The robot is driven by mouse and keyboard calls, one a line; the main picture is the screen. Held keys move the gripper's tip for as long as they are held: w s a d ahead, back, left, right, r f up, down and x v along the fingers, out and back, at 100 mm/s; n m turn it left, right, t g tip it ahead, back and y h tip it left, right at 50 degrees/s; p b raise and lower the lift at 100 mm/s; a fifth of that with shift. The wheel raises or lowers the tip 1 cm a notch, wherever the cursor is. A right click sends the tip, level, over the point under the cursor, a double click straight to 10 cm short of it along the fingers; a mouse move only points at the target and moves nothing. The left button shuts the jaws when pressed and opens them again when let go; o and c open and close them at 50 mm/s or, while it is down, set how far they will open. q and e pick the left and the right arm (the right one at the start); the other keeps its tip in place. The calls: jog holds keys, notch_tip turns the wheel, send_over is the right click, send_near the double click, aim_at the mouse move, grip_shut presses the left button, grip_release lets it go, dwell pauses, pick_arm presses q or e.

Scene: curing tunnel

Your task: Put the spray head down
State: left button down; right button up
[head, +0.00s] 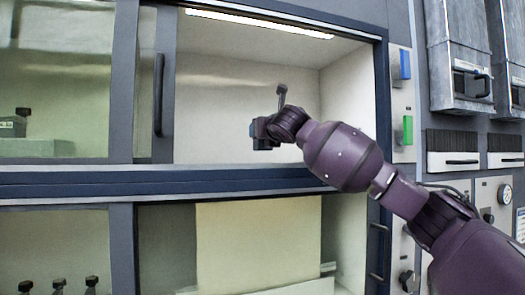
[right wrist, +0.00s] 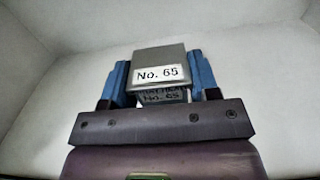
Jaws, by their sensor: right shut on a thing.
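My right gripper (head: 261,134) is inside the open upper chamber (head: 225,100) of the cabinet in the head view. In the right wrist view its two blue fingers (right wrist: 160,76) are shut on the spray head (right wrist: 160,56), a grey block with a white label reading "No. 65". A second, partly hidden label lies below it. The spray head is held clear in front of pale chamber walls. My left gripper is not in view.
A dark sill (head: 200,183) runs below the chamber opening, and a door frame with a dark handle (head: 159,95) stands at its left. Several dark-topped items (head: 58,286) stand in the lower left bay. Another dark item (head: 14,124) is behind the upper left glass.

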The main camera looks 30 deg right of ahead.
aim_at(264, 148)
jog(key=shift+f, duration=2.2)
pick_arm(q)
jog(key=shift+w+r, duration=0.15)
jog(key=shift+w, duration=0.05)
pick_arm(e)
jog(key=shift+a, duration=0.1)
jog(key=o, duration=1.1)
jog(key=shift+f, duration=0.1)
jog(key=shift+o, duration=0.2)
jog(key=shift+s, duration=0.15)
pick_arm(q)
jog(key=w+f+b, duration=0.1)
jog(key=b, duration=0.1)
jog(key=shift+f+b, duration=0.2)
jog(key=shift+b, duration=0.2)
pick_arm(e)
jog(key=v, duration=1.1)
jog(key=shift+s, duration=0.35)
